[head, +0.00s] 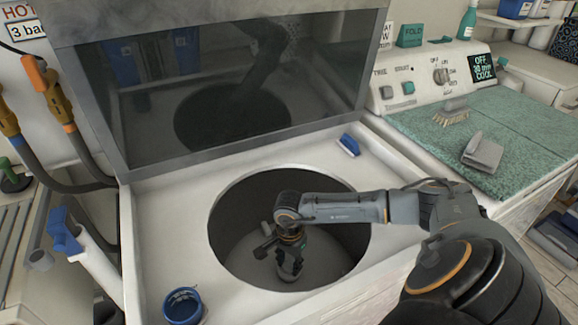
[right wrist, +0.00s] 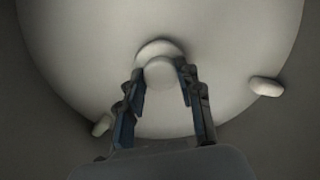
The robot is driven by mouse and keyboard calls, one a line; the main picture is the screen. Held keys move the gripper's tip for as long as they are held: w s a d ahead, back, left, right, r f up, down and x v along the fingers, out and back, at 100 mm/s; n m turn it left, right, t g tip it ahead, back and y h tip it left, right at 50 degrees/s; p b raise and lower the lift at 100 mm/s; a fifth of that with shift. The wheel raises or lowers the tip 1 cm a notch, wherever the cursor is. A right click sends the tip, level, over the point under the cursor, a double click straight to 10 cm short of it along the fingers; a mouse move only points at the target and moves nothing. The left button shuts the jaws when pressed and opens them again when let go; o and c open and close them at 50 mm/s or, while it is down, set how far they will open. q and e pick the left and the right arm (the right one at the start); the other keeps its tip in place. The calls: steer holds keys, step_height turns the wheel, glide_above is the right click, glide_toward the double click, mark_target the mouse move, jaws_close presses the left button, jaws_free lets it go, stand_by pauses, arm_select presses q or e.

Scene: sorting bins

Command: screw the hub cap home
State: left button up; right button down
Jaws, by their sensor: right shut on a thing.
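The hub cap (right wrist: 160,73) is a small pale round knob at the middle of a wide pale disc (right wrist: 90,50) in the right wrist view. A raised pale rim shows just behind the cap. My right gripper (head: 290,274) reaches down through the round opening of a white top-loading machine (head: 165,215). In the right wrist view, the fingers of my right gripper (right wrist: 161,78) are shut on the hub cap, one on each side. In the head view the cap is hidden by the gripper. I cannot tell whether the cap is fully seated. My left gripper is not in view.
The grey tub wall (head: 232,225) surrounds my right arm closely. The raised glass lid (head: 220,90) stands behind the opening. A blue cup (head: 183,305) and a blue-and-white brush (head: 348,145) sit on the machine top. A green mat (head: 520,125) lies at right.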

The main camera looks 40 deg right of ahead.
steer(key=shift+f+b, duration=0.65)
steer(key=shift+f, duration=0.05)
stand_by(0.5)
steer(key=m, duration=0.4)
steer(key=shift+m, duration=0.3)
steer(key=shift+w, duration=0.1)
steer(key=shift+r+m+p, duration=0.1)
steer(key=shift+m+p, duration=0.25)
steer(key=shift+m, duration=1.95)
steer(key=shift+m+p, duration=0.4)
steer(key=shift+m, duration=0.6)
steer(key=m, duration=0.2)
steer(key=shift+m, duration=0.3)
